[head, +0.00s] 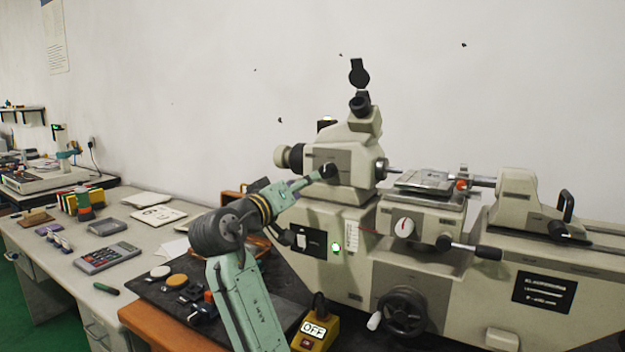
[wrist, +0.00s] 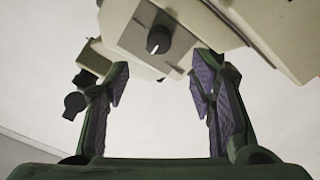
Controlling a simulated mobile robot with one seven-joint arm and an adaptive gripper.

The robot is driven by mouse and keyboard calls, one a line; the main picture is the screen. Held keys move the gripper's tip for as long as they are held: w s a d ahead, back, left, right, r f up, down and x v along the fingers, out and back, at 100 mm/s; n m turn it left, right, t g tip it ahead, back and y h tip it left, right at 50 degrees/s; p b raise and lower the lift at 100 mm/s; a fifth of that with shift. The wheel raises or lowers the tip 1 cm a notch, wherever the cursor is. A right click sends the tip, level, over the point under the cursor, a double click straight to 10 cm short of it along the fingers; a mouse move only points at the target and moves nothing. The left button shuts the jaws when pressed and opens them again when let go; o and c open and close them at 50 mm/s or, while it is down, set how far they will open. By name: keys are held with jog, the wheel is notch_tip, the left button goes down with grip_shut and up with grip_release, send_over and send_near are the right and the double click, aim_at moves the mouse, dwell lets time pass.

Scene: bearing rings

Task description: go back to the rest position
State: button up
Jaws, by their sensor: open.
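My gripper (wrist: 160,80) is open and empty, with its two purple-padded fingers wide apart in the wrist view. Beyond the fingers is the cream measuring machine's head, with a dark knob (wrist: 158,40) above the gap. In the head view my arm rises from the bottom centre and bends to the right. Its end (head: 306,183) is in front of the machine's upper left part, near the black knob (head: 328,170). I cannot tell from these views whether it touches the machine. No bearing ring is clearly visible near the fingers.
The large cream machine (head: 480,300) fills the right side. A yellow box marked OFF (head: 318,332) stands in front of it. A dark mat (head: 155,293) with small discs lies left of my arm. A calculator (head: 107,257) and papers (head: 158,216) lie on the left desk.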

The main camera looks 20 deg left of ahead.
jog(key=shift+v, duration=1.1)
